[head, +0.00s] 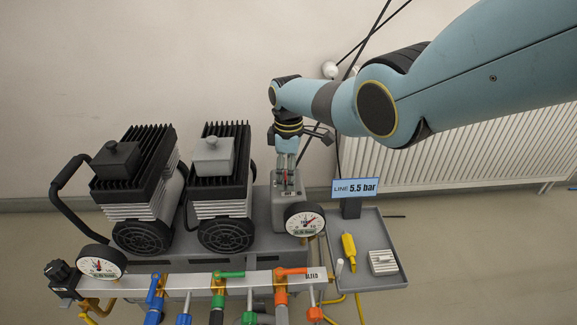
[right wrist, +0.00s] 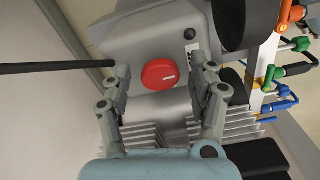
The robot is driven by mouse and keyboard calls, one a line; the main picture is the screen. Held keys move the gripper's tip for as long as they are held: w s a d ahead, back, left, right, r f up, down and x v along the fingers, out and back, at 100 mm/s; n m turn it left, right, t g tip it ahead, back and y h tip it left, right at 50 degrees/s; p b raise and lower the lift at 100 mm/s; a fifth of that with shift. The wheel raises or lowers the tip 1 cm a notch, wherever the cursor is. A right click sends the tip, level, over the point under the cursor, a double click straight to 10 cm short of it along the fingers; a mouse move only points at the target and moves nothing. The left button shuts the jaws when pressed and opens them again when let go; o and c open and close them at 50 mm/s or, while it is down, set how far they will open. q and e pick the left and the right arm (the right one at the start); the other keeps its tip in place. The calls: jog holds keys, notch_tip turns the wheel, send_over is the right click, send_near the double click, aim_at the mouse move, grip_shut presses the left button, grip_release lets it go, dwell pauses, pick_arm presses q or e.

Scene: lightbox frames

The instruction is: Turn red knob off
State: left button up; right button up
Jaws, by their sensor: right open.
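The red knob (right wrist: 159,75) is round with a white pointer line, on the face of a grey box (right wrist: 150,36) in the right wrist view. In the head view the grey box (head: 287,213) stands behind the right gauge, and a bit of red shows between my fingers. My right gripper (right wrist: 163,88) is open, with one finger on each side of the knob. Clear gaps show between the fingers and the knob. In the head view my right gripper (head: 287,180) points down over the box. My left gripper is not in view.
Two black-finned compressors (head: 133,187) stand left of the box. A manifold (head: 200,283) with coloured valves and two gauges (head: 305,220) runs in front. A grey tray (head: 352,280) holds a yellow tool (head: 349,252). A "LINE 5.5 bar" sign (head: 356,188) stands right of the box.

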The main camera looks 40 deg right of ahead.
notch_tip(320, 180, up, 12)
dwell(0.5)
jog(key=shift+r, duration=0.1)
